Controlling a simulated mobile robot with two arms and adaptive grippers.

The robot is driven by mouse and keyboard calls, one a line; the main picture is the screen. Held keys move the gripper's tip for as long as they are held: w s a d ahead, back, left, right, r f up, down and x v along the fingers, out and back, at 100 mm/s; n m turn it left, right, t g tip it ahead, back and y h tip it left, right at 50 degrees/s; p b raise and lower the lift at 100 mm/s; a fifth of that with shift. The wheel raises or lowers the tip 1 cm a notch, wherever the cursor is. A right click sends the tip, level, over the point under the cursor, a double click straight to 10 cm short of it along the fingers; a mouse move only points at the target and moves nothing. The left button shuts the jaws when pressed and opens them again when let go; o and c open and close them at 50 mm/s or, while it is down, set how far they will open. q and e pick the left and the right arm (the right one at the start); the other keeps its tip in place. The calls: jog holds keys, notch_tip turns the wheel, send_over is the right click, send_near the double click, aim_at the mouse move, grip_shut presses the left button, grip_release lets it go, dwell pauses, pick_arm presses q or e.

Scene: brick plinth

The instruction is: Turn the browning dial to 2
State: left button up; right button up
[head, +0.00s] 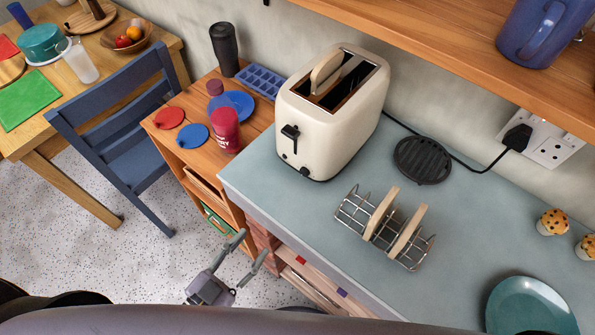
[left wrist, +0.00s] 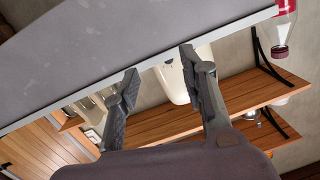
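A cream toaster (head: 333,115) stands upright on the grey-blue counter, with a bread slice (head: 327,72) sticking out of one slot. Its front has a black lever (head: 291,133) and, low near the right corner, a small dark dial (head: 305,172). The dial's marks are too small to read. My left gripper (head: 252,244) is open and empty, below and in front of the counter's front edge, apart from the toaster. In the left wrist view its spread fingers (left wrist: 158,65) have nothing between them; a cream body behind the counter edge is partly hidden. My right gripper is not in view.
A toast rack (head: 385,228) with bread slices stands to the toaster's right, beside a black round trivet (head: 423,160). A wooden shelf (head: 460,50) overhangs the back. A red bottle (head: 226,131) stands on the lower wooden cabinet. The counter before the toaster is clear.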

pick_arm(q)
send_near(303, 174)
jog(key=shift+t, duration=0.4)
jog(key=p+x, duration=0.3)
jog(key=x, duration=0.3)
jog(key=shift+w+d+f+p, duration=0.15)
jog(key=shift+w+d+p, duration=0.1)
jog(key=shift+p, duration=0.15)
jog(key=shift+w+d, duration=0.3)
jog(key=shift+w, duration=0.25)
jog(key=shift+c, duration=0.3)
grip_shut()
jog(key=shift+n, duration=0.3)
